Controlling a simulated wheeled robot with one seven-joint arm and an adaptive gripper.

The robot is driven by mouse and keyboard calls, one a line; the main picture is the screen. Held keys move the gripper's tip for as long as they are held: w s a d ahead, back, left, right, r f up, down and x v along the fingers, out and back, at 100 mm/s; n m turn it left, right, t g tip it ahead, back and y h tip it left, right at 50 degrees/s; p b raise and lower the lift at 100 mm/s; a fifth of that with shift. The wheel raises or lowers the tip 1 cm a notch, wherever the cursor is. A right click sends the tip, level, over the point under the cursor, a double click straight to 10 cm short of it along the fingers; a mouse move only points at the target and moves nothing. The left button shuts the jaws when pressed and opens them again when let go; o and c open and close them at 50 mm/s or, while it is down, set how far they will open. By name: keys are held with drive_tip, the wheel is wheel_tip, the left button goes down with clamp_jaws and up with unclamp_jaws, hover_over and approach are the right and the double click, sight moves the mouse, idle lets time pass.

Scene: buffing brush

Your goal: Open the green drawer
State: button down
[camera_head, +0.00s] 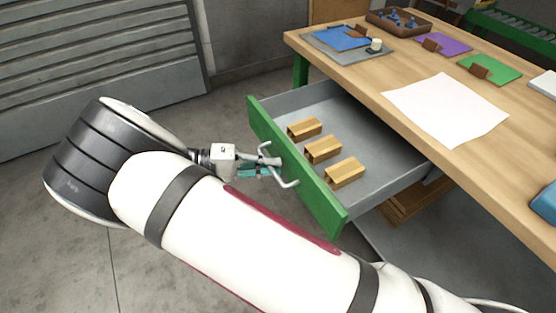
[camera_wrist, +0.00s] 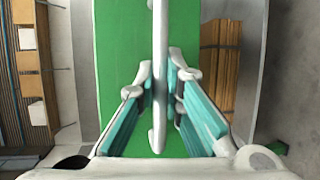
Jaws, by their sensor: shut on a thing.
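The green drawer (camera_head: 297,166) under the workbench is pulled well out, its grey inside showing. Its green front also shows in the wrist view (camera_wrist: 118,50). A pale bar handle (camera_head: 288,179) is fixed to the front and runs down the middle of the wrist view (camera_wrist: 159,100). My gripper (camera_head: 268,166) is shut on the handle, with a finger on each side of it in the wrist view (camera_wrist: 163,90). Several wooden blocks (camera_head: 323,150) lie in the drawer.
The wooden workbench (camera_head: 380,75) holds a white sheet (camera_head: 446,108), coloured mats, a brown tray (camera_head: 398,21) and a small white cup (camera_head: 376,45). Wooden pieces (camera_head: 415,203) lie below the drawer. The grey floor left of the drawer is clear apart from my arm.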

drive_tip(key=shift+s+a, duration=0.1)
drive_tip(key=shift+a, duration=0.05)
drive_tip(key=c, duration=1.7)
unclamp_jaws()
drive_tip(key=v, duration=1.2)
